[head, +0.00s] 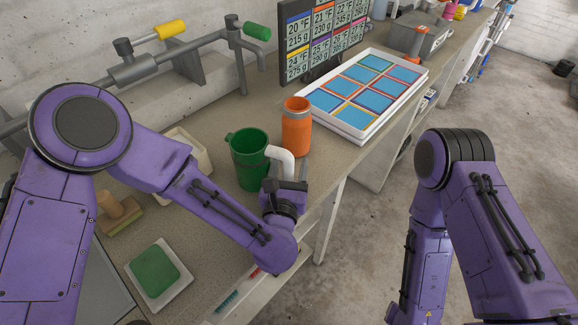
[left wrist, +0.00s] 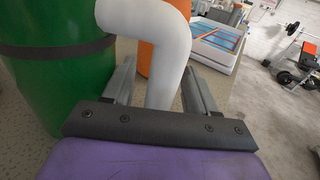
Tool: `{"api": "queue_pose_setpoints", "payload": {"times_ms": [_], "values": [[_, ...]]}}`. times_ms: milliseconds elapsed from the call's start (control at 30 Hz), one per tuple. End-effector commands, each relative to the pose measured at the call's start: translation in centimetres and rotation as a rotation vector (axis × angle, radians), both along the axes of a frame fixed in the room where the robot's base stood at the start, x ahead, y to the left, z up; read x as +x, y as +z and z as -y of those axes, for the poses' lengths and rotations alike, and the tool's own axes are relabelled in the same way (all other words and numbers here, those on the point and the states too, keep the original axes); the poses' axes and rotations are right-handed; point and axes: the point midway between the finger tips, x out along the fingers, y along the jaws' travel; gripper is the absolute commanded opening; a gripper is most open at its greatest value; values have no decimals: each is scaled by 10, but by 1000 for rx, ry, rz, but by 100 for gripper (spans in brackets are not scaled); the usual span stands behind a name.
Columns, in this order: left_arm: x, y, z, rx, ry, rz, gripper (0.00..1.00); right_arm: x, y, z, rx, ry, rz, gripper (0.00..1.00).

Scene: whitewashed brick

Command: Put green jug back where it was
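The green jug (head: 249,165) stands upright on the counter, with a white bent handle (head: 284,160) on its right side. The jug also fills the left of the left wrist view (left wrist: 52,80). My left gripper (head: 287,188) is at the handle. In the left wrist view, the fingers of my left gripper (left wrist: 160,88) are apart, one on each side of the white handle (left wrist: 165,55), with a visible gap on the left. The lower end of the handle is hidden behind the gripper body. My right arm hangs at the right, its gripper out of view.
An orange bottle (head: 296,128) stands close behind the handle. A white tray of blue squares (head: 419,83) lies farther back. A green pad (head: 155,270) on a white square lies at the front left, near a wooden-handled block (head: 120,214). A pale bin (head: 203,152) is left of the jug.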

Motion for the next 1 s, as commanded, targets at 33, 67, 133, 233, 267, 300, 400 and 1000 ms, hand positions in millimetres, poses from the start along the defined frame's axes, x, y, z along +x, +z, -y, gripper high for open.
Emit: {"api": "queue_pose_setpoints", "payload": {"times_ms": [33, 67, 133, 233, 267, 300, 400, 1000], "values": [[0, 0, 0, 0, 0, 0, 57, 0, 0, 0, 0, 0, 0, 60], [0, 2, 0, 0, 0, 0, 57, 0, 2, 0, 0, 0, 0, 60], [0, 8, 0, 1, -1, 1, 57, 0, 9, 0, 0, 0, 0, 60], [-18, 1, -2, 1, -4, 0, 57, 0, -4, 0, -1, 0, 1, 60], [-25, 0, -4, 2, -5, -1, 57, 0, -7, 0, 0, 0, 0, 60], [-36, -1, -6, 2, -5, -1, 57, 0, -11, 0, 0, 0, 0, 60], [-63, -1, -12, 2, -5, 0, 57, 0, -20, 0, 0, 0, 0, 60], [-118, 5, -24, 1, 1, 0, 57, 0, -33, 0, 0, 0, 0, 60]]}}
